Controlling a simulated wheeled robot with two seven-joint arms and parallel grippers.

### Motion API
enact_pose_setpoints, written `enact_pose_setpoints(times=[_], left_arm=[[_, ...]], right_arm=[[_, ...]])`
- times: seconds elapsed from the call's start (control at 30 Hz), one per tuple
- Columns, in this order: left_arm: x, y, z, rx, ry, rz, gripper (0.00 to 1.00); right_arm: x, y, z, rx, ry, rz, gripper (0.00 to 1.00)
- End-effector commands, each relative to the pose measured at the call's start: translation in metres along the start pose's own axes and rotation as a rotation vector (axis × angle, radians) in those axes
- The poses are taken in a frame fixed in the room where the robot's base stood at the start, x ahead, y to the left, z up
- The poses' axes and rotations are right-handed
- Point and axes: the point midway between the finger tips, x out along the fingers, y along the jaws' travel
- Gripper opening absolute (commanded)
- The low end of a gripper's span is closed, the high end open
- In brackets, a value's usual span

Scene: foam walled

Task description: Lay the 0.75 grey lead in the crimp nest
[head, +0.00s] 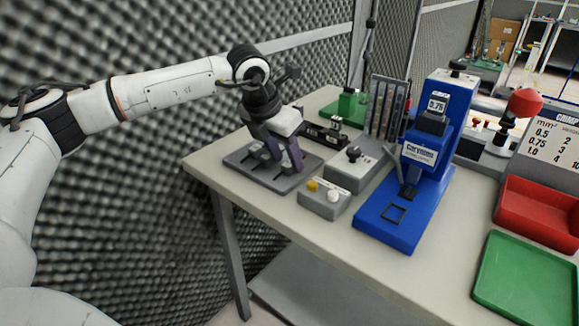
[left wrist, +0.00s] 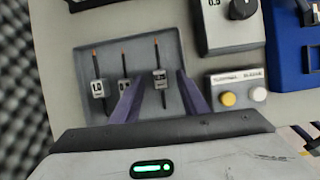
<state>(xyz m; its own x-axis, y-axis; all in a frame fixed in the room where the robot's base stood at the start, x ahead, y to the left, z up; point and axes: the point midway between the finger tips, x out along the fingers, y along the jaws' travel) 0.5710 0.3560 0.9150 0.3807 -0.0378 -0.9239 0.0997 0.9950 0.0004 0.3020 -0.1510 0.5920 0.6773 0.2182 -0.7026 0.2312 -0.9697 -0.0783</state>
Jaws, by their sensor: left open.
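Three leads with white tags and orange-red tips lie in a shallow grey tray (head: 238,160) under my left gripper. In the left wrist view, the left lead (left wrist: 97,88) is tagged 1.0. The middle lead (left wrist: 124,88) is partly covered by a finger and its tag is unreadable. The right lead (left wrist: 160,76) lies between the fingers; its tag is too small to read surely. My left gripper (head: 288,165) points down, open, its purple fingers either side of that lead. The blue crimp press (head: 432,150) displays 0.75. A dark square outline marks its base (head: 393,213).
A grey box with yellow and white buttons (head: 325,197) and a grey knob box (head: 350,168) stand between tray and press. A red bin (head: 540,208) and green tray (head: 530,283) are at right. Behind are a rack (head: 388,105) and a foam wall.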

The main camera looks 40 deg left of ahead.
Motion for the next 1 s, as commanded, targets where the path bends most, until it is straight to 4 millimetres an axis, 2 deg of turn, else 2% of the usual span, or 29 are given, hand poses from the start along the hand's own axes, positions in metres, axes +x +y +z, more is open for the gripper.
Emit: enact_pose_setpoints(times=[0.1, 0.33, 0.6, 0.87, 1.0], left_arm=[[0.011, 0.0, 0.0, 0.0, 0.001, 0.0, 0.41], [0.012, 0.0, 0.0, 0.0, 0.0, 0.0, 0.41], [0.012, 0.0, 0.0, 0.0, 0.0, -0.001, 0.0], [0.01, 0.0, 0.001, -0.001, -0.001, -0.001, 0.0], [-0.005, -0.001, 0.008, -0.001, -0.004, -0.001, 0.0]], right_arm=[[0.001, 0.0, -0.001, 0.0, 0.002, 0.001, 0.45], [0.002, 0.001, -0.003, -0.001, 0.006, 0.002, 0.45], [0.002, 0.001, -0.003, -0.001, 0.006, 0.002, 0.45], [0.002, 0.002, -0.003, -0.001, 0.006, 0.002, 0.45], [0.001, 0.002, -0.003, -0.001, 0.006, 0.002, 0.45]])
